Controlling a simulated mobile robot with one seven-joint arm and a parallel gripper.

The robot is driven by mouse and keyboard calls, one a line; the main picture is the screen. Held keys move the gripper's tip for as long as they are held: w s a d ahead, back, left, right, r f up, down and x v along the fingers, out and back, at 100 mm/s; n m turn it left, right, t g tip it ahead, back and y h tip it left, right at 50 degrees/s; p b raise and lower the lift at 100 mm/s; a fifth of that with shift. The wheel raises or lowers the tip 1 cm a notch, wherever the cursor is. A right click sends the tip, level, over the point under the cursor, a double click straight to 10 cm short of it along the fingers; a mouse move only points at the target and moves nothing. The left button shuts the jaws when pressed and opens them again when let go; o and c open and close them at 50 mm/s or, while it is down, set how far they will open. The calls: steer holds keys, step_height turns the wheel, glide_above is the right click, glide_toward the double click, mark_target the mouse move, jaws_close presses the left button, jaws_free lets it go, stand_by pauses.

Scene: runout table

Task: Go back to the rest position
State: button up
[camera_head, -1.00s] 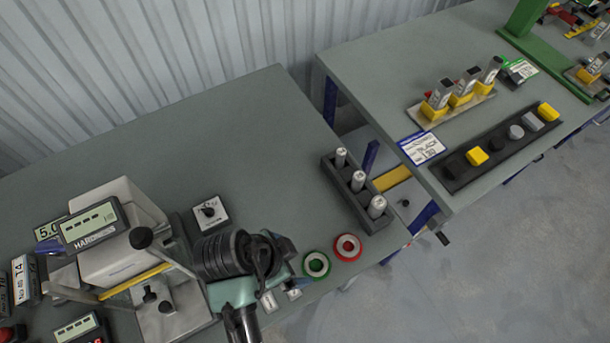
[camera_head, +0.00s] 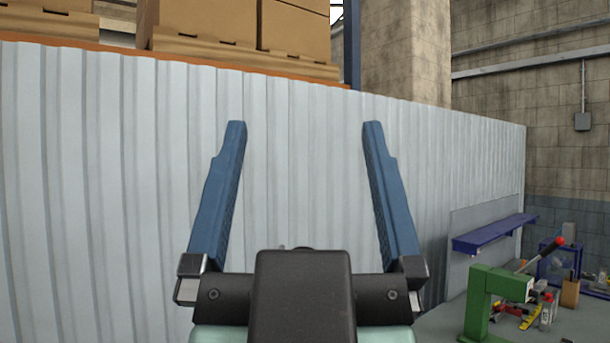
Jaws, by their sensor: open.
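My gripper (camera_head: 304,135) is in the middle of the head view, raised in front of the corrugated wall. Its two blue fingers point up and stand wide apart. Nothing is between them. The runout tables with the gauges and rings are out of view now, apart from a table corner at the lower right.
A pale corrugated wall (camera_head: 100,180) fills the left and middle. Cardboard boxes (camera_head: 205,20) sit on a rack above it. At the lower right a green press (camera_head: 490,295) stands on a grey table (camera_head: 440,325) with several small tools. A blue shelf (camera_head: 495,233) hangs on the wall behind.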

steer(key=shift+s+r, duration=0.25)
